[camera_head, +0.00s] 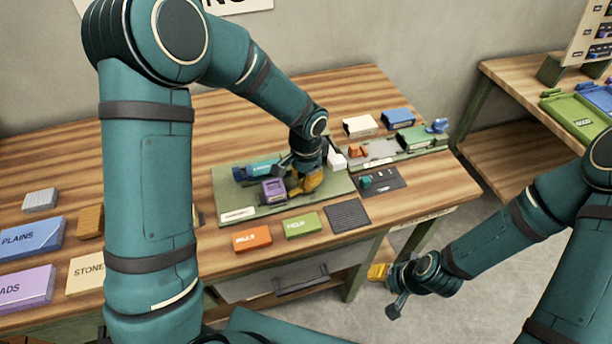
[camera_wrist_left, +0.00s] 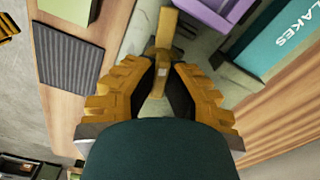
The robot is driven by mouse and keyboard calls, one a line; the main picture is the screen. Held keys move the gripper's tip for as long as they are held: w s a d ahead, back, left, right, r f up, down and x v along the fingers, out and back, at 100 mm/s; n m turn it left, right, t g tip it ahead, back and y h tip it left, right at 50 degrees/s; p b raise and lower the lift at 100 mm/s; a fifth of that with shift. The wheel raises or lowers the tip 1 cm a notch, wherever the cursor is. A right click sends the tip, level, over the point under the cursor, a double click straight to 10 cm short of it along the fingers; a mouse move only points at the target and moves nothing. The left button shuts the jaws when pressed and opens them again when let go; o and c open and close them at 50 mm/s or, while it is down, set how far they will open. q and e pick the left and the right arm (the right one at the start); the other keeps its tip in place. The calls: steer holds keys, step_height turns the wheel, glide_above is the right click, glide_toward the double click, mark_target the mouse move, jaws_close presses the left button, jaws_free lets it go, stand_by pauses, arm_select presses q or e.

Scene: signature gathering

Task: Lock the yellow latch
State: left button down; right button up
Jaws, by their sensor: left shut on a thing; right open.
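The yellow latch (camera_wrist_left: 166,28) shows in the left wrist view as a small upright piece on a broader ochre part, beside a purple block. My left gripper (camera_wrist_left: 162,78) has its yellow fingers closed around the latch's near end. In the head view my left gripper (camera_head: 304,184) is low over the green board (camera_head: 240,200), beside the purple block (camera_head: 272,190); its fingers and wrist hide the latch there. My right gripper (camera_head: 386,286) is open and empty, out in front of the table's edge.
A teal box (camera_wrist_left: 285,38) lies behind the purple block. An orange block (camera_head: 252,237), a green block (camera_head: 302,225) and a dark ribbed mat (camera_head: 347,215) lie along the table's front. A second board with blocks stands to the right.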

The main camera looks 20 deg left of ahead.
arm_select(q)
steer(key=shift+s+f+m, duration=0.1)
steer(key=shift+m, duration=1.6)
steer(key=shift+p, duration=0.3)
steer(key=c, duration=1)
jaws_free()
step_height(320, 180, up, 12)
steer(key=shift+r, duration=0.1)
